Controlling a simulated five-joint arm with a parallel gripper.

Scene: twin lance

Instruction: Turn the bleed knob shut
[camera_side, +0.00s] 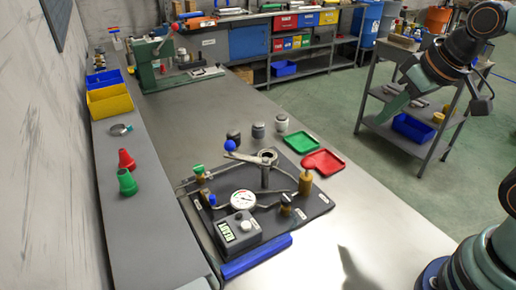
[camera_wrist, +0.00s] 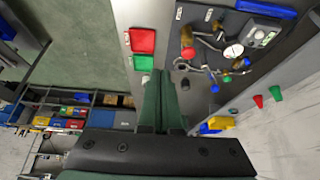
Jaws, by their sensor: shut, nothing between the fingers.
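A dark board (camera_side: 315,206) on the bench carries a fluid rig with a white round gauge (camera_side: 243,199), also in the wrist view (camera_wrist: 233,51). Around the gauge are curved pipes, a green knob (camera_side: 198,169), a blue knob (camera_side: 211,199), a blue-ended lever (camera_side: 230,146), a red-topped brass fitting (camera_side: 305,181) and a small brass fitting (camera_side: 286,204). I cannot tell which one is the bleed knob; labels are unreadable. My gripper (camera_side: 384,117) is shut and empty, raised well right of the rig. Its green fingers lie together in the wrist view (camera_wrist: 161,76).
A green tray (camera_side: 302,144) and a red tray (camera_side: 323,162) lie behind the board, with several small weights (camera_side: 258,130) nearby. A digital meter (camera_side: 238,233) and blue bar (camera_side: 256,257) edge the front. The bench right of the board is clear.

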